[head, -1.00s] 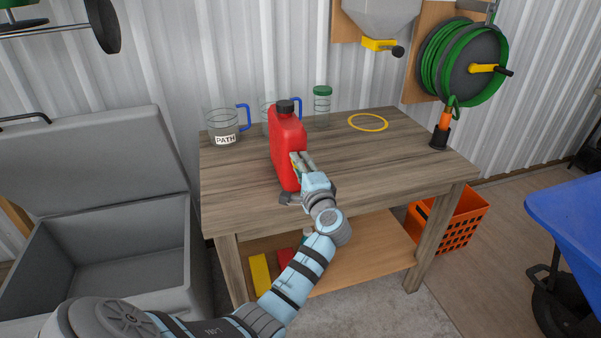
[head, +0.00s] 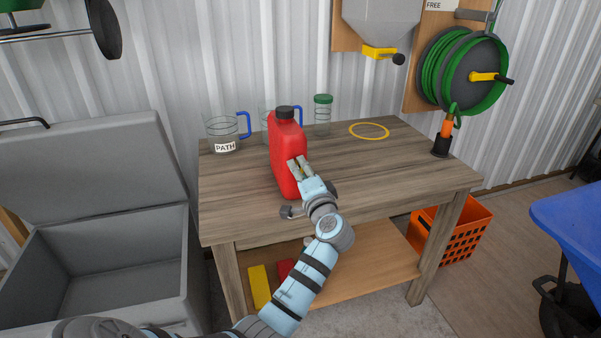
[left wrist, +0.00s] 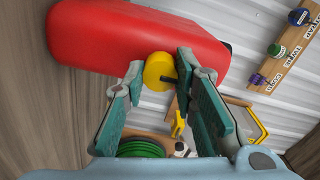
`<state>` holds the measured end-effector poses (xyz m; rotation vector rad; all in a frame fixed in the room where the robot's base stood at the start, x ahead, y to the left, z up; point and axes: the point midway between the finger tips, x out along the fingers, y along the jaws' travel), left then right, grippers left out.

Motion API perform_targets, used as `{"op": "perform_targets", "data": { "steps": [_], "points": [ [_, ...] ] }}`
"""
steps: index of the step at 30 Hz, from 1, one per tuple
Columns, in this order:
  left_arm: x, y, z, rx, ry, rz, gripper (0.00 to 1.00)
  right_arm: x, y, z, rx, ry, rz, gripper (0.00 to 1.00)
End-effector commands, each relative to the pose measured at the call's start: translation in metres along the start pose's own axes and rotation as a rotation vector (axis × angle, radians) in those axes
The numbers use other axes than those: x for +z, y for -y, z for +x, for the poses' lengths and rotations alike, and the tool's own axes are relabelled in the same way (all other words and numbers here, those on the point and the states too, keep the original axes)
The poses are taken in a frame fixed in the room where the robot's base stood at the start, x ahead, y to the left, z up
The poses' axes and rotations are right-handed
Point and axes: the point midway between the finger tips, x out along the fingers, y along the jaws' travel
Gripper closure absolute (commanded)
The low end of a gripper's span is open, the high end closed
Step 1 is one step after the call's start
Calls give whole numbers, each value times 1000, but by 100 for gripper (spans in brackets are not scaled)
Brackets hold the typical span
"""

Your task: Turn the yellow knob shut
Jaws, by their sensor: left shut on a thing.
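The yellow knob (left wrist: 158,71) sticks out from the side of a red jug, with a short dark pin at its centre. In the left wrist view the red jug (left wrist: 130,37) lies across the top left; in the head view the red jug (head: 287,145) stands upright on the table, with a dark cap. My left gripper (head: 297,167) is at the jug's right side. In the left wrist view my left gripper (left wrist: 160,70) has its fingertips on both sides of the knob, shut on it. My right gripper is not in view.
The wooden table (head: 235,185) also holds a jug marked PATH (head: 223,134), a green-lidded jar (head: 323,112) and a yellow ring (head: 369,131). A hopper (head: 378,20) and a green hose reel (head: 462,70) hang behind. An open grey chest (head: 115,265) stands left.

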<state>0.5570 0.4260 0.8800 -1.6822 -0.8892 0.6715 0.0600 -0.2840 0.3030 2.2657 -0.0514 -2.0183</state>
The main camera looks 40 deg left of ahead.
Motion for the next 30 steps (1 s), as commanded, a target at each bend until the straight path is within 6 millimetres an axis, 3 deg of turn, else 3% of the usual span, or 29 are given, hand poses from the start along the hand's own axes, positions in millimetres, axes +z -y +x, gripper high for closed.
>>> {"op": "perform_targets", "data": {
  "steps": [3,4,8,18,27,30],
  "points": [
    [0,0,0,1,-2,-1,100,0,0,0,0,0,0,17],
    [-1,0,0,1,-2,-1,73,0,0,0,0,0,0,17],
    [0,0,0,1,-1,-1,54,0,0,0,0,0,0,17],
    [0,0,-5,1,-1,-1,54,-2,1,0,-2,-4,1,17],
    [0,-2,-64,4,-2,-2,54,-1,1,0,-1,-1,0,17],
    [0,-1,-74,2,-1,-1,54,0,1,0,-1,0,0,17]
  ]
}}
